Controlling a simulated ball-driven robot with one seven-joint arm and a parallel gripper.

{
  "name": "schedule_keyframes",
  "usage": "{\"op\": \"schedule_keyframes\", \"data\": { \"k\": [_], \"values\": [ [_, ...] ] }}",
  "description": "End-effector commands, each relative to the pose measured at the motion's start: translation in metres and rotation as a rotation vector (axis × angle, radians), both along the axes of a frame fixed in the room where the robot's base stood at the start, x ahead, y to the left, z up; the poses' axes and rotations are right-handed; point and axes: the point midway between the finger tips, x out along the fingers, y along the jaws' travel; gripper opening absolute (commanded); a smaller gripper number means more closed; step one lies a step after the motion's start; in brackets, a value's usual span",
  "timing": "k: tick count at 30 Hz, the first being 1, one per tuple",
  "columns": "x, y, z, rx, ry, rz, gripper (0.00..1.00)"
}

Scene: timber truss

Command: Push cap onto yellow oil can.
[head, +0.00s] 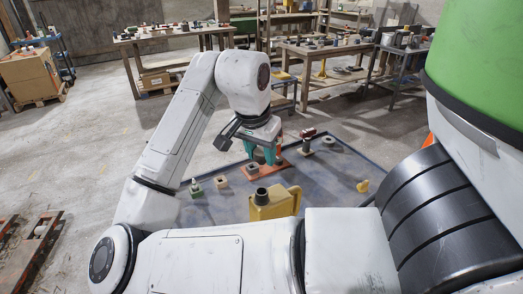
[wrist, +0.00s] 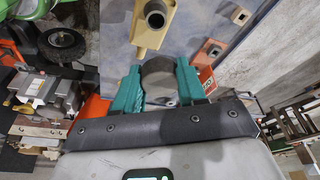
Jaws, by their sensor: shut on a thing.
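The yellow oil can (head: 281,205) stands on the blue-grey table top, its dark round neck (head: 261,195) pointing up. In the wrist view the yellow can (wrist: 143,38) shows at the top, with its dark neck opening (wrist: 155,17) facing the camera. My gripper (head: 262,153) is above the table, behind the can in the head view. Its teal fingers, also in the wrist view (wrist: 158,82), are shut on a dark round cap (wrist: 158,72). The cap is apart from the neck. Its underside is hidden.
The table (head: 228,207) also bears an orange base (head: 283,170), a small tan block (head: 221,182), a green-based item (head: 195,189), a yellow duck (head: 363,186) and a grey ring (head: 328,141). My arm hides part of the near side. Workbenches (head: 325,52) stand farther back.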

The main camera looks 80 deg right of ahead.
Motion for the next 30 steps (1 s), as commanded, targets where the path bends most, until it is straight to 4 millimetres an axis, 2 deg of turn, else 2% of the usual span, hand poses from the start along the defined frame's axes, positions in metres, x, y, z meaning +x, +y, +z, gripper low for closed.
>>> {"op": "schedule_keyframes", "data": {
  "k": [16,30],
  "values": [
    [0.0,0.0,-0.038,0.0,0.0,0.0,0.1],
    [0.0,0.0,-0.04,0.0,0.0,0.0,0.1]
  ]
}}
